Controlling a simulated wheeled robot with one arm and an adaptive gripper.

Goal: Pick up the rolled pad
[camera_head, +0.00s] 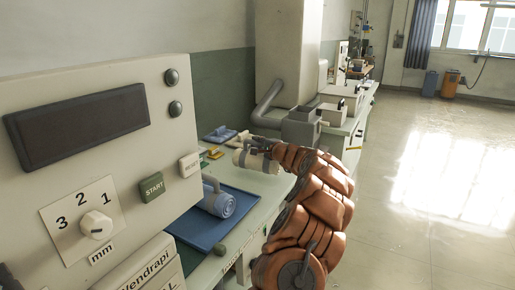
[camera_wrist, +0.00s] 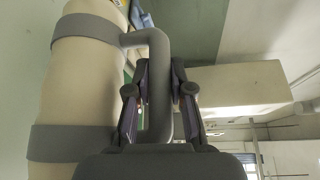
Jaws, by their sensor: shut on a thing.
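A cream rolled pad (camera_wrist: 80,90) with two grey straps fills the left of the wrist view. Its grey handle (camera_wrist: 160,90) runs between the two fingers of my gripper (camera_wrist: 160,78), which is shut on it. In the head view the cream roll (camera_head: 262,162) hangs at my gripper (camera_head: 256,146), over the bench. Whether it touches the bench I cannot tell. A second roll, blue (camera_head: 222,205), with a grey handle, lies on a blue mat (camera_head: 205,232) nearer to me, apart from my gripper.
A beige machine panel (camera_head: 130,75) with a dial and buttons stands close at the left. Behind my gripper are a grey box (camera_head: 300,130) with a pipe and small blue and yellow items (camera_head: 220,134) on the bench. The floor (camera_head: 440,150) at the right is clear.

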